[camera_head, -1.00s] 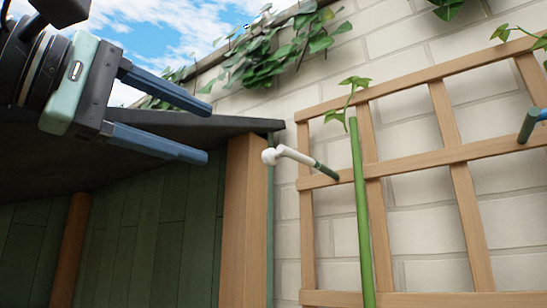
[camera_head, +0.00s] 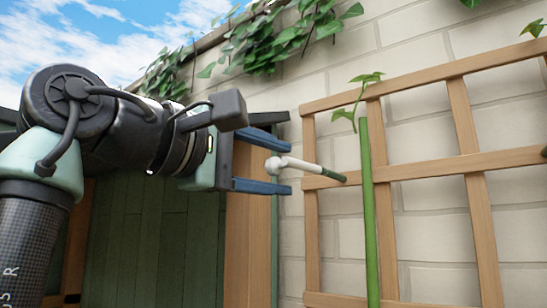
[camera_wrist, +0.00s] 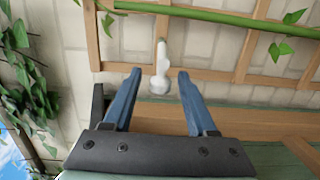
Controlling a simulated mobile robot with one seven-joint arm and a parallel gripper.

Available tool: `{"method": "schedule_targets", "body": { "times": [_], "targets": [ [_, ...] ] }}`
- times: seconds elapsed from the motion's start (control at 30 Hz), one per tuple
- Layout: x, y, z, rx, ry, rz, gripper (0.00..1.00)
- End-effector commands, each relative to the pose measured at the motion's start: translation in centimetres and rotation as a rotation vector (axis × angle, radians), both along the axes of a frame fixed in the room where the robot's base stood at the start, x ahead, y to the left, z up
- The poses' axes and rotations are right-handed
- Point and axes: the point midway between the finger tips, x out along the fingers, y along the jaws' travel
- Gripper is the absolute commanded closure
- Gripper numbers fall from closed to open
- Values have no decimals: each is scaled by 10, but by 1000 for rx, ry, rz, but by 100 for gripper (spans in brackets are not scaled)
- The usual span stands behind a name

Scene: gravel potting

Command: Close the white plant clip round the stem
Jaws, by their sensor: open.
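The white plant clip (camera_head: 300,165) has a round knob at its left end and a dark green part at its right end, close to the trellis. The green stem (camera_head: 369,215) stands upright just right of the clip, with leaves at its top. My gripper (camera_head: 290,167) is open, its two blue fingers at the clip's knob end. In the wrist view the clip (camera_wrist: 161,72) lies ahead between the open fingers (camera_wrist: 161,74), apart from both. The stem (camera_wrist: 210,17) crosses the top of that view. Whether the clip touches the stem is unclear.
A wooden trellis (camera_head: 400,173) stands against the pale brick wall (camera_head: 420,120). A wooden post (camera_head: 250,225) and green boards (camera_head: 150,235) are behind my gripper. Leafy vines (camera_head: 290,38) hang along the wall top.

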Motion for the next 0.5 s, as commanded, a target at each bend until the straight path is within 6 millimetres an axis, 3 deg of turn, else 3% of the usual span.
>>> {"method": "schedule_targets", "body": {
  "times": [0.2,0.5],
  "targets": [
    [0,0,-1,0,0,0,44],
    [0,0,-1,1,1,0,98]
  ]
}}
